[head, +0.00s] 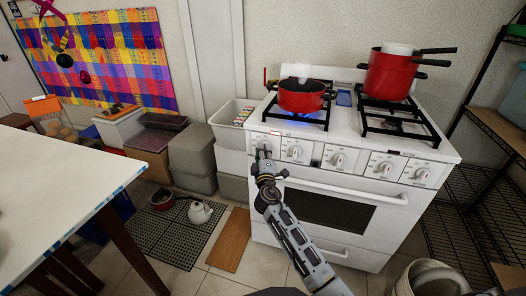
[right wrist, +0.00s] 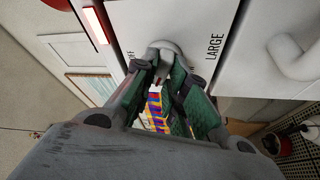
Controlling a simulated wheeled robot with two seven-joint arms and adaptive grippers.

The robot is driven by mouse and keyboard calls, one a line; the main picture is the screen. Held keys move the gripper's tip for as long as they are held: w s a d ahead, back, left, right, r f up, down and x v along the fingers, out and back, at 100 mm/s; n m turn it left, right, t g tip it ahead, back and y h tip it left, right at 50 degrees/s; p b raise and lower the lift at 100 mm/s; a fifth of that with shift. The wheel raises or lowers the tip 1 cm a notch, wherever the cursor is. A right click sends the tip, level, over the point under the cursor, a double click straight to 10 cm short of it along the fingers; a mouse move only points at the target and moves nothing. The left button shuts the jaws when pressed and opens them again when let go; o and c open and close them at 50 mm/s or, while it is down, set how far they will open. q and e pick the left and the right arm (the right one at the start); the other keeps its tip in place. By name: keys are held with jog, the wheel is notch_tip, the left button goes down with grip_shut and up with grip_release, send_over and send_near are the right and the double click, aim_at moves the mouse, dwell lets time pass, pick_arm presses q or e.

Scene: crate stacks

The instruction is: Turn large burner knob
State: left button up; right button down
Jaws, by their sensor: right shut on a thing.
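The large burner knob (right wrist: 166,46) is a pale round knob on the white stove panel, beside the printed word "LARGE" in the right wrist view. My right gripper (right wrist: 164,62) is shut on it, one green-padded finger on each side. In the head view my right gripper (head: 264,152) reaches up to the leftmost knob position of the stove (head: 330,130) and mostly hides that knob. Part of the lettering beside the knob is hidden by the fingers. My left gripper is not in view.
Several other knobs, including the neighbouring one (head: 295,152), line the panel. A red pot (head: 302,98) sits over a blue flame (head: 298,116). Stacked red pots (head: 390,76) stand at the back right. The oven handle (head: 345,190) projects below. A white table (head: 60,180) stands left.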

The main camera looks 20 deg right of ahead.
jog(key=shift+w+d+r, duration=0.1)
jog(key=shift+r, duration=0.3)
jog(key=c, duration=1.4)
grip_release()
jog(key=shift+c, duration=0.2)
jog(key=shift+f, duration=0.25)
jog(key=shift+f, duration=0.1)
jog(key=v, duration=1.2)
